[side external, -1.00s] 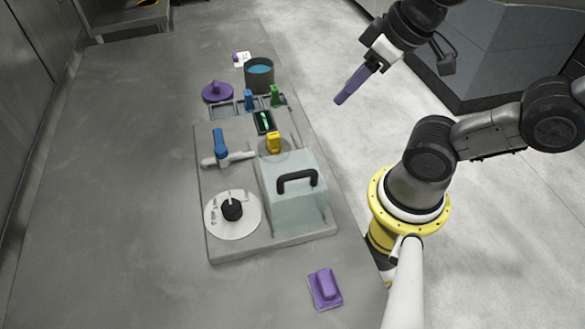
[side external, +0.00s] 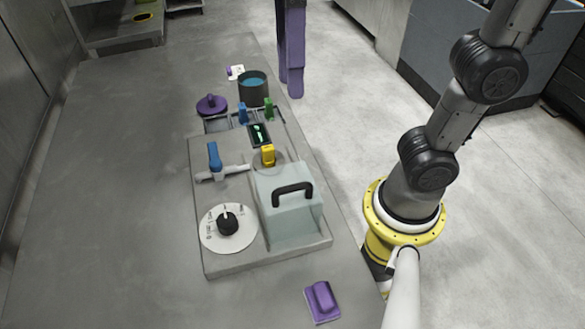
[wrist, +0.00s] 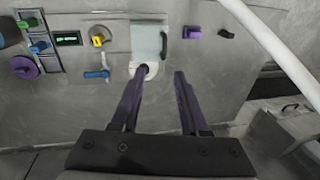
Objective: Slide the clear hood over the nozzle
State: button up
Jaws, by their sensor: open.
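The clear hood (side external: 287,220) is a pale see-through box with a black handle (side external: 293,192), standing on the grey base plate at its front right. In the wrist view the hood (wrist: 147,40) shows at top centre. I cannot clearly identify the nozzle; a yellow upright piece (side external: 267,153) stands on a round disc just behind the hood. My gripper (side external: 290,88) has long purple fingers, open and empty, at the top of the side view, away from the hood. In the wrist view my gripper (wrist: 161,72) points toward the hood area with its fingers apart.
A white dial (side external: 208,238) with a black knob is left of the hood. A blue-handled lever (side external: 214,157), a blue-topped pot (side external: 253,88) and a purple round lid (side external: 211,105) stand behind. A purple block (side external: 322,300) lies in front. The table's left side is clear.

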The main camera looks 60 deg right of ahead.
aim_at(293, 185)
jog(key=shift+n, duration=0.3)
jog(key=a+f, duration=0.1)
jog(key=f, duration=0.3)
jog(key=s+a+f, duration=0.1)
jog(key=f, duration=0.4)
jog(key=s+a+f, duration=0.1)
jog(key=f, duration=0.4)
jog(key=shift+a+f, duration=0.15)
grip_shut()
dwell(0.8)
